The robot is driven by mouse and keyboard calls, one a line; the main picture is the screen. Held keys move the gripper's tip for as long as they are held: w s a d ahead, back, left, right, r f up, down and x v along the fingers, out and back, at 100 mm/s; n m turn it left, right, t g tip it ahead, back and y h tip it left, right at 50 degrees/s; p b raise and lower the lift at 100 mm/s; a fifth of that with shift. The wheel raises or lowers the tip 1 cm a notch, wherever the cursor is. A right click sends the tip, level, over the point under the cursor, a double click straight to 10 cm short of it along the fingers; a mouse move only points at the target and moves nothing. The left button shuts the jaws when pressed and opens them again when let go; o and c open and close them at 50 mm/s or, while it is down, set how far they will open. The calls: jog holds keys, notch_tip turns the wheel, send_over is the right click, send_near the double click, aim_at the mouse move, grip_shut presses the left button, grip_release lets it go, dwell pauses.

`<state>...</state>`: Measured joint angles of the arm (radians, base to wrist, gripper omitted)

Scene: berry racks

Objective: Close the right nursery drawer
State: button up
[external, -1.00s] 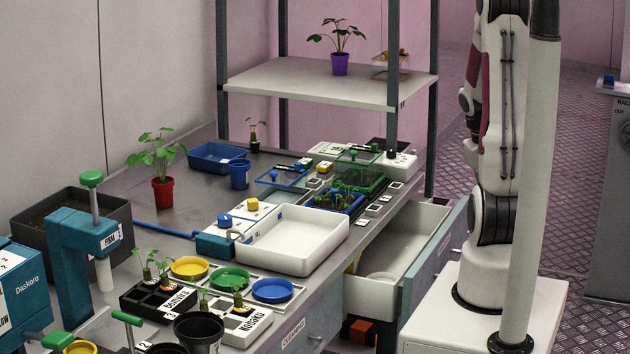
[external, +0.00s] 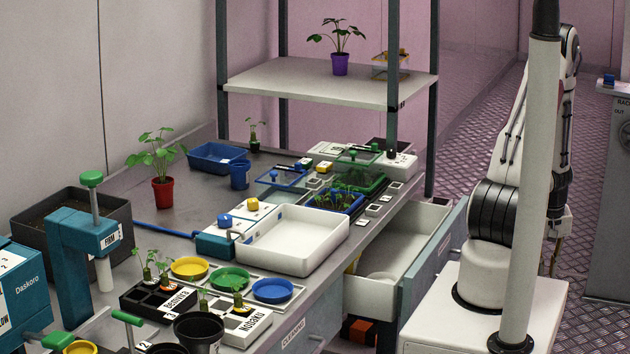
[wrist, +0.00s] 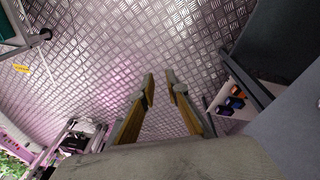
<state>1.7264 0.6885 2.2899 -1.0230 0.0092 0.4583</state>
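The right nursery drawer (external: 437,217) stands pulled out from under the bench, at the right end in the external view. Its white inside shows, with a pale round shape in it, and its grey-blue front (external: 430,265) faces my base. My gripper (wrist: 160,78) shows in the wrist view with its two fingers apart and nothing between them. It points at patterned metal floor. In the external view my arm is folded behind the pale post, and I cannot make out the gripper there. I cannot pick out the drawer with certainty in the wrist view.
The bench holds a white tray (external: 340,243), a blue tray (external: 208,164), seedling trays and potted plants. A shelf (external: 300,82) stands over its far end. A grey cabinet (external: 610,200) is at the far right. Patterned floor (external: 460,150) lies open behind my arm.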

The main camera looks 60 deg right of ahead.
jog(key=w+a+f+m+t, duration=0.3)
jog(key=w+a+f+t, duration=0.25)
jog(key=f+t, duration=0.3)
jog(key=w+a+r+m+t+y, duration=0.1)
jog(key=w+a+r+t, duration=0.3)
jog(key=w+r+t, duration=0.3)
notch_tip(320, 180, up, 5)
jog(key=shift+w+a+m+y, duration=0.3)
jog(key=shift+w+y, duration=0.1)
jog(key=shift+w, duration=0.6)
jog(key=shift+w+t, duration=0.15)
jog(key=shift+t, duration=0.1)
jog(key=shift+x, duration=3.8)
grip_shut()
